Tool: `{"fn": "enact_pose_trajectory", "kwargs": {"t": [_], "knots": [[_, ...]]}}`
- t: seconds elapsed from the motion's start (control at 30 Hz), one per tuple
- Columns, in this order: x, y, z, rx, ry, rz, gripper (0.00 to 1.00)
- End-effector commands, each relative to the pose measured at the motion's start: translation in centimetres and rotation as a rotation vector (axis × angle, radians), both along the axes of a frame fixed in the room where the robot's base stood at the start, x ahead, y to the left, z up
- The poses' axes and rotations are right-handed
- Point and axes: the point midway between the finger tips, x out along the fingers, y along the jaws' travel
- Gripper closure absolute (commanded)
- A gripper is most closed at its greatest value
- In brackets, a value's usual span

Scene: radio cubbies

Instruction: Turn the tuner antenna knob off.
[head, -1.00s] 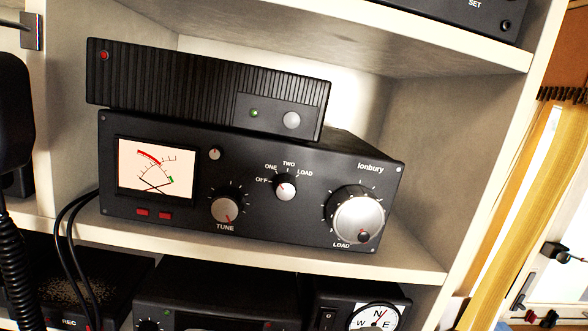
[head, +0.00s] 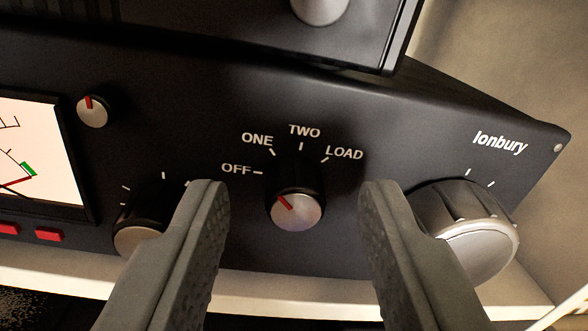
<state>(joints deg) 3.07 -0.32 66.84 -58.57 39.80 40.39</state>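The antenna knob (head: 297,209) is a round black knob with a silver face and a red pointer, at the middle of the black tuner (head: 330,110). Its pointer aims up and left, roughly in line with the ONE mark and above the direction of OFF. The labels OFF, ONE, TWO and LOAD arc around its top. My gripper (head: 296,190) is open, with one finger to the left of the knob and one to the right. Gaps show on both sides, so neither finger appears to touch it.
The large silver LOAD knob (head: 480,250) is close behind my right finger. The TUNE knob (head: 138,238) is partly hidden by my left finger. A small knob (head: 92,111) and the meter (head: 38,150) are at left. Another black unit (head: 230,22) sits on top.

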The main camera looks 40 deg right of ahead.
Motion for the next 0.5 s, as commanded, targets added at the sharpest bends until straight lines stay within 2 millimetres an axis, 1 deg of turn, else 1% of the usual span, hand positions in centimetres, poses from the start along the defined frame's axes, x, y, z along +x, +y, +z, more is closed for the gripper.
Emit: {"fn": "enact_pose_trajectory", "kwargs": {"t": [0.1, 0.33, 0.37, 0.5], "knots": [[0.31, -0.25, -0.04, 0.0, 0.0, 0.0, 0.6], [0.32, -0.25, -0.03, 0.0, 0.0, 0.0, 0.6], [0.32, -0.25, -0.03, 0.0, 0.0, 0.0, 0.62], [0.31, -0.25, -0.03, 0.0, 0.0, 0.0, 0.9]]}}
